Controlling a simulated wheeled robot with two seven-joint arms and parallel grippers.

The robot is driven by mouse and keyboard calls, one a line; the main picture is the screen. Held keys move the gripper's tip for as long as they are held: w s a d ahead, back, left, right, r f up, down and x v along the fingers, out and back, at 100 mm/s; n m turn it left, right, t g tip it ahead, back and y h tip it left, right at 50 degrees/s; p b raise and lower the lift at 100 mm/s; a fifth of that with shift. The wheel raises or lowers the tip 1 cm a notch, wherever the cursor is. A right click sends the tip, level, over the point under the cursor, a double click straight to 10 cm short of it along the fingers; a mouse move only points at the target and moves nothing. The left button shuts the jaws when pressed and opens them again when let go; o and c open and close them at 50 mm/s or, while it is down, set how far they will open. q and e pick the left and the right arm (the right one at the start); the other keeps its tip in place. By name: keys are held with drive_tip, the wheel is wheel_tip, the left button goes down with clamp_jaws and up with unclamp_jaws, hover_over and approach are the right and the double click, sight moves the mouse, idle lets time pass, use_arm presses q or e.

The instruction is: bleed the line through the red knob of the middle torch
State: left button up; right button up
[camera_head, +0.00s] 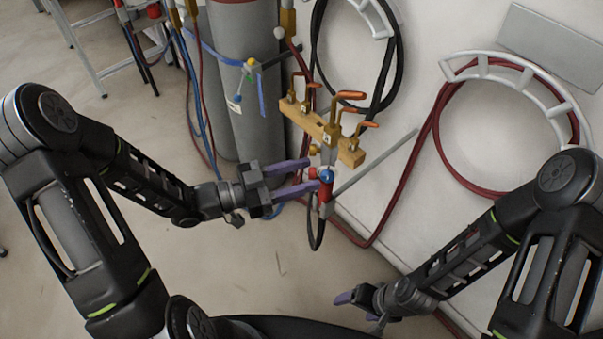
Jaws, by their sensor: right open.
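The middle torch (335,128) carries a bent copper tip. Below the rack, its lower body shows a blue knob (327,176) and a red knob (313,173). My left gripper (314,174) reaches in from the left, with its purple fingers on either side of the red knob. I cannot tell whether they touch or clamp it. My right gripper (343,307) is open and empty, low in the picture and well away from the torches.
A grey gas cylinder (248,110) with a blue strap stands behind the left gripper. A grey bar (375,162) sticks out near the torch. Black hose (385,75) and red hose (437,140) hang on wall racks. The floor at centre front is clear.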

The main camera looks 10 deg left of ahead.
use_arm(q)
clamp_jaws()
idle(0.5)
drive_tip(key=n+p, duration=0.2)
drive_tip(key=p, duration=0.1)
drive_tip(key=n+g+y+p, duration=0.1)
drive_tip(key=n+p, duration=0.1)
drive_tip(key=p, duration=0.1)
drive_tip(key=n+p, duration=0.2)
drive_tip(key=p, duration=0.1)
drive_tip(key=shift+w+r+g+y, duration=0.2)
drive_tip(key=shift+r+g+y, duration=0.1)
drive_tip(key=shift+g, duration=0.1)
unclamp_jaws()
idle(0.3)
drive_tip(key=shift+a, duration=0.15)
